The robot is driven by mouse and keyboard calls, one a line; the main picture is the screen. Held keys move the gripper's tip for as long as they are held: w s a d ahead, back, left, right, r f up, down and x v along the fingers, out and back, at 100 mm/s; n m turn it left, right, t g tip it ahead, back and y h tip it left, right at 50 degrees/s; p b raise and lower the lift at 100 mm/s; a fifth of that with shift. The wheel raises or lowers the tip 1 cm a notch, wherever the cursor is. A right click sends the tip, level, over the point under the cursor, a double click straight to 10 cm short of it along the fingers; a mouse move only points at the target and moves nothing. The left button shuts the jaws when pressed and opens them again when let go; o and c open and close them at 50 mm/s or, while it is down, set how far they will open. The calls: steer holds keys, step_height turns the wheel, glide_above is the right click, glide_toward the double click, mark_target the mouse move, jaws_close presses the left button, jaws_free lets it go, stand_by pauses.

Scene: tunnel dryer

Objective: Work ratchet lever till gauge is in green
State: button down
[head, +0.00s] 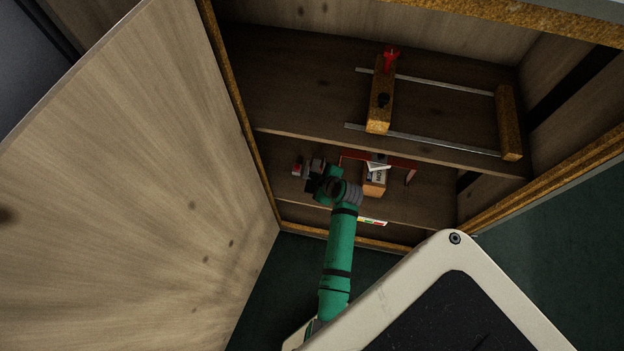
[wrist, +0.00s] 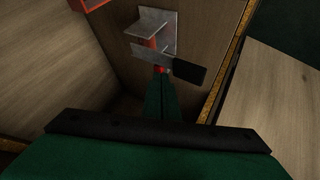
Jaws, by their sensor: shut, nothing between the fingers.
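In the wrist view a ratchet lever with a flat grey metal bar and a black grip (wrist: 185,70) sticks out from a metal bracket (wrist: 155,24) on a wooden panel. My gripper (wrist: 160,72) is shut and empty, its dark green fingers pointing at the lever. The fingertips overlap the lever's lower edge in the picture; I cannot tell whether they touch it. In the head view my green wrist hides most of the mechanism. A strip gauge (head: 372,221) with coloured bands, green among them, shows on the front of the lower shelf; its pointer is too small to read.
A large wooden door (head: 130,180) stands open at the left. A shelf (head: 450,155) above my wrist carries a frame of wooden blocks (head: 510,125) and metal rods. A red frame (head: 410,166) and a small orange-brown box (head: 374,190) are right of my wrist.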

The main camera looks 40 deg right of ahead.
mark_target(314, 185)
steer(key=shift+f, duration=0.2)
stand_by(0.6)
steer(key=shift+f, duration=0.25)
steer(key=shift+s+a+f, duration=0.15)
steer(key=shift+f, duration=1.25)
stand_by(1.4)
steer(key=shift+s+a+f, duration=0.15)
steer(key=shift+a+f, duration=0.1)
steer(key=shift+f, duration=0.5)
stand_by(0.5)
steer(key=shift+r, duration=1.75)
steer(key=shift+w+d+r, duration=0.2)
steer(key=shift+r, duration=0.55)
